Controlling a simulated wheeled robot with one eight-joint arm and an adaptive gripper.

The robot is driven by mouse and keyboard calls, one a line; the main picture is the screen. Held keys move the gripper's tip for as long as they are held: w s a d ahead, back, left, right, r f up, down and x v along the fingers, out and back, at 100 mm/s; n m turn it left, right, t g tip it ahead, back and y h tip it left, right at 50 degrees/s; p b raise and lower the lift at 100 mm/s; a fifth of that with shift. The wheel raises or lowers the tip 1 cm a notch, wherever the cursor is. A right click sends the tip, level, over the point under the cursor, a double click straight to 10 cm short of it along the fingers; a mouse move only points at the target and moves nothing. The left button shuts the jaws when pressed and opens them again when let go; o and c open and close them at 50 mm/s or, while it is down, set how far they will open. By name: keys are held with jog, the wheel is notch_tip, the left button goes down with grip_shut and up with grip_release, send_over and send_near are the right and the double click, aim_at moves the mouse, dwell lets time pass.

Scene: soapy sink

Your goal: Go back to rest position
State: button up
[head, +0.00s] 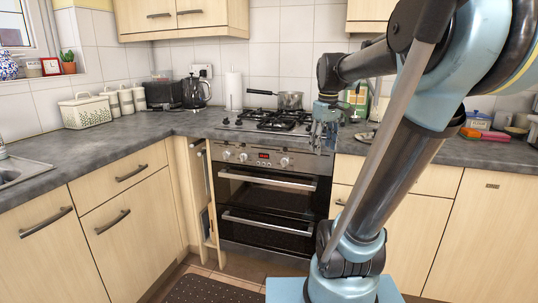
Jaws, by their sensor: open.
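My gripper (322,131) hangs from the bent arm in the head view, pointing down in front of the oven. It is open and nothing shows between its fingers. It appears in front of the right end of the hob (268,122), and I cannot tell how far it is from the oven front. The arm rises from its base at the lower right and folds back over toward the hob.
A double oven (268,198) stands under the hob, with a saucepan (290,100) on it. A kettle (195,92) and a white bread bin (86,110) stand on the left worktop. A narrow cupboard door (199,190) left of the oven looks ajar. A dark mat (212,289) lies on the floor.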

jog(key=s+f+m+t, duration=0.1)
jog(key=s+f+m, duration=0.5)
jog(key=s+f, duration=1.1)
notch_tip(320, 180, down, 3)
jog(key=shift+r, duration=0.1)
jog(key=shift+d, duration=0.1)
jog(key=shift+w+f, duration=0.25)
jog(key=shift+w, duration=0.1)
